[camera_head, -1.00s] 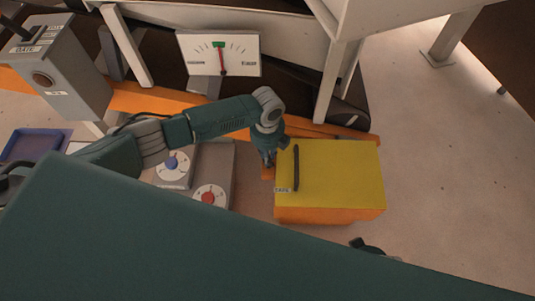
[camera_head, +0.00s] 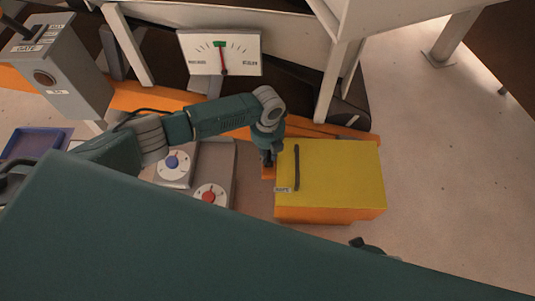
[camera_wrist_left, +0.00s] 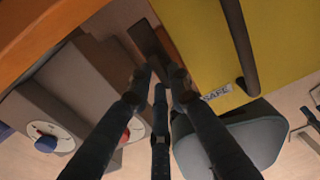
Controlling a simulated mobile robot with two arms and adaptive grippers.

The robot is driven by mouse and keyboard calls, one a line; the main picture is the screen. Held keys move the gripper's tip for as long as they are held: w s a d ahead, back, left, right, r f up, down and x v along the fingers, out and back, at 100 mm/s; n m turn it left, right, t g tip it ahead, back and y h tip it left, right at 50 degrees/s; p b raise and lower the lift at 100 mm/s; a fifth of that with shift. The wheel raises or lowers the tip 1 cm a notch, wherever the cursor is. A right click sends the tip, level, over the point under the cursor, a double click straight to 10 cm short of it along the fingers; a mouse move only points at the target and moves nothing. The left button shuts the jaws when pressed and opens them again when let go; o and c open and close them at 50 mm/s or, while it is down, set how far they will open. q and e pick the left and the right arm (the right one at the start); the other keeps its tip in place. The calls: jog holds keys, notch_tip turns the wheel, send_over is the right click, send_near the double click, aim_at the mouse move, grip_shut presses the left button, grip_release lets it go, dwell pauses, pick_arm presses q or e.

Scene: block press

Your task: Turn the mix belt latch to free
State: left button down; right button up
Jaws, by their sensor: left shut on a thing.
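The yellow-topped box (camera_head: 335,175) with orange sides carries a dark bar (camera_head: 297,168) and a label reading SAFE (camera_head: 283,190); the bar and label also show in the wrist view. My left gripper (camera_head: 268,160) points down just left of this box, over a small orange part (camera_head: 268,173). In the wrist view, the left fingers (camera_wrist_left: 160,82) are closed together at the near end of a dark brown handle (camera_wrist_left: 150,42), shut on it. No label for the mix belt is readable. A dark part (camera_head: 368,246), possibly my right gripper, pokes out past my teal body; its fingers are unclear.
A grey panel with a blue knob (camera_head: 172,162) and a red knob (camera_head: 209,195) lies left of the gripper. A gauge (camera_head: 219,53) stands behind, its needle near the green mark. A grey gate box (camera_head: 65,70) and blue tray (camera_head: 35,145) are at left. Floor at right is clear.

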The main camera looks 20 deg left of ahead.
aim_at(268, 158)
pick_arm(q)
jog(key=shift+s, duration=0.1)
jog(key=c, duration=1.6)
grip_release()
notch_tip(268, 158, up, 12)
